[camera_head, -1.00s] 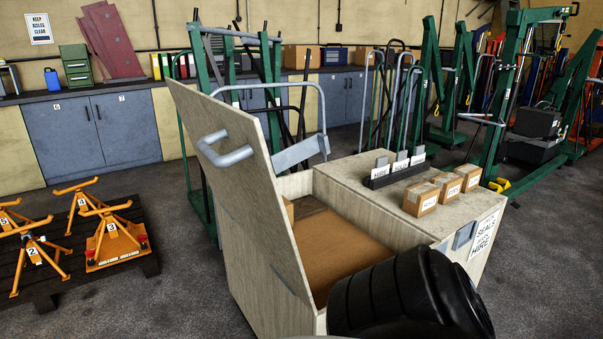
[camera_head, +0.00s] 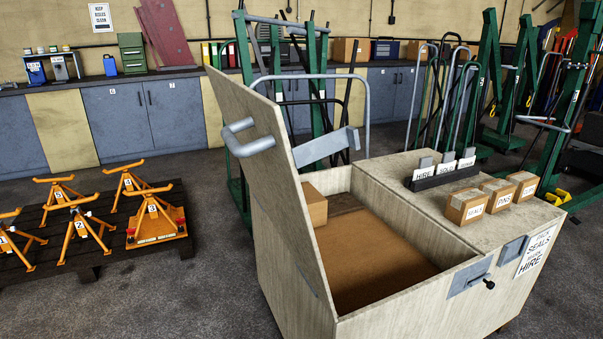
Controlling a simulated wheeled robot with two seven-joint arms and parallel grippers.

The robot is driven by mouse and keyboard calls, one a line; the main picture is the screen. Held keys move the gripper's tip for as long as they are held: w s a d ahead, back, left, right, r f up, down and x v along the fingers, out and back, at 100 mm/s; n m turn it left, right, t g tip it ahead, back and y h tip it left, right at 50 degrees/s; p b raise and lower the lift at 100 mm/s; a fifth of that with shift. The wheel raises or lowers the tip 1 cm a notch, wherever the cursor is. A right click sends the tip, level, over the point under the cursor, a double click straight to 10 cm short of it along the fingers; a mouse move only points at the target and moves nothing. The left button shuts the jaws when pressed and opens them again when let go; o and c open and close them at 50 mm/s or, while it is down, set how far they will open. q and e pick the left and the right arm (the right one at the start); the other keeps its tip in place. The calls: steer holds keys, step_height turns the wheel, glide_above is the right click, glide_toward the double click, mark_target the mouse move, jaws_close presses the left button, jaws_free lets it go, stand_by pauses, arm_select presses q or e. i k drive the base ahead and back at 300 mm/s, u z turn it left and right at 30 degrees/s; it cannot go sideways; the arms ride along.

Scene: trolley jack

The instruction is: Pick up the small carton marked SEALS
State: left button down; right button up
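Three small cartons stand in a row on the flat top of the wooden chest, at the right of the head view. The nearest, leftmost one is the SEALS carton (camera_head: 467,207), brown with a white label facing front. Beside it are a carton whose label looks like PINS (camera_head: 497,195) and a third carton (camera_head: 523,186) whose label is too small to read surely. The SEALS carton's top and front are unobstructed. Neither of my grippers is in view.
The chest (camera_head: 416,306) has an open bin at left with its lid (camera_head: 268,170) raised. A dark card holder (camera_head: 445,177) stands behind the cartons. A larger box (camera_head: 314,205) sits inside the bin. Orange stands (camera_head: 155,220) are on a pallet at left.

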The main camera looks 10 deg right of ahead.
mark_target(465, 206)
steer(key=z, duration=1.3)
